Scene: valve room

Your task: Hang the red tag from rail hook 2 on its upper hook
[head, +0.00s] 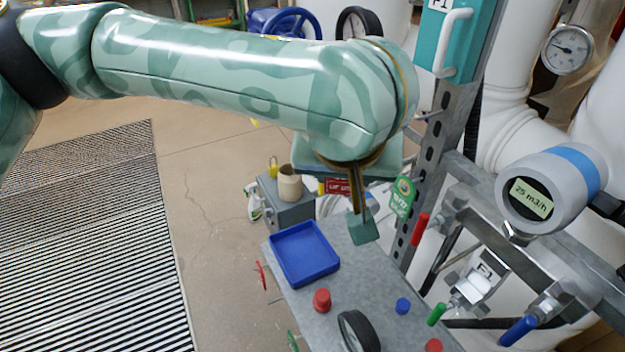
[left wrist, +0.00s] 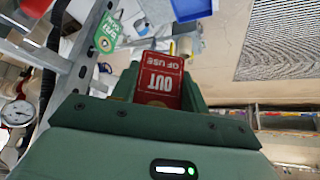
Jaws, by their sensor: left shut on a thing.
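The red tag with white "OUT OF USE" lettering (left wrist: 160,78) is between the fingers of my left gripper (left wrist: 158,98) in the left wrist view, and the gripper is shut on it. In the head view part of the red tag (head: 335,187) shows behind my left gripper (head: 362,226), above the back of the grey bench. A green tag (head: 402,196) hangs at the slotted metal post, just right of the gripper; it also shows in the left wrist view (left wrist: 107,33). I cannot make out the upper hook clearly. My right gripper is not in view.
The grey bench (head: 375,275) carries a blue tray (head: 304,253), a red knob (head: 322,299) and a blue knob (head: 403,305). The slotted post (head: 414,205), pipes and a flow meter (head: 548,190) crowd the right. Floor at left is open.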

